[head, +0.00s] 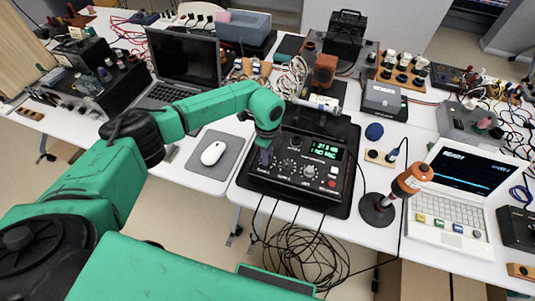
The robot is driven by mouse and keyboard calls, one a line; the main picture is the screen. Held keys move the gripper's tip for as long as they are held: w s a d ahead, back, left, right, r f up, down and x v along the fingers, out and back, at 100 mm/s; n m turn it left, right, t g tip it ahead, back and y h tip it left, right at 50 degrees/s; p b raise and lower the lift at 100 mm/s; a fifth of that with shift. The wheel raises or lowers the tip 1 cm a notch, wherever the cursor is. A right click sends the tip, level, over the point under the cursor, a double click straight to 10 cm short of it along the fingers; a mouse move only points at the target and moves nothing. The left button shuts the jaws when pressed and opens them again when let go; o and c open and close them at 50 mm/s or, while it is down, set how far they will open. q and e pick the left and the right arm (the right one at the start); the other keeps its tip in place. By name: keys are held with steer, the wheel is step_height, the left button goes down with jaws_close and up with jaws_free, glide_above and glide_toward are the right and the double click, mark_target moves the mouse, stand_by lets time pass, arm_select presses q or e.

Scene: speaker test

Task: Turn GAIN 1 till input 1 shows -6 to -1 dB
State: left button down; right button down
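The black audio unit (318,184) lies on a black mat on the white table, with a small green lit display (327,149) and several knobs on its top. The display's characters are too small to read surely. My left gripper (265,157) points down over the left part of the unit's panel, at the row of knobs. Its dark fingers are small and partly hidden by the wrist, so I cannot tell whether they are closed or touch a knob. The GAIN 1 knob is not clearly visible; the gripper covers that area. My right gripper is not in view.
A laptop (185,62) and a white mouse (213,153) are left of the unit. Black cables hang off the table's front edge. Other gear crowds the back.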

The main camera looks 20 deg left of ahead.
arm_select(q)
steer(key=shift+m, duration=0.3)
steer(key=shift+m+b, duration=0.9)
steer(key=shift+m, duration=0.3)
steer(key=m+b, duration=0.1)
steer(key=m, duration=0.1)
steer(key=shift+m, duration=0.4)
steer(key=m+b, duration=0.4)
steer(key=m, duration=0.2)
steer(key=shift+w, duration=0.1)
steer(key=m+b, duration=0.4)
steer(key=m, duration=0.2)
steer(key=shift+m, duration=0.4)
steer(key=m+b, duration=0.2)
steer(key=m, duration=0.3)
steer(key=shift+d+r, duration=0.1)
steer(key=shift+b, duration=0.3)
steer(key=c, duration=0.6)
jaws_free()
steer(key=shift+c, duration=0.2)
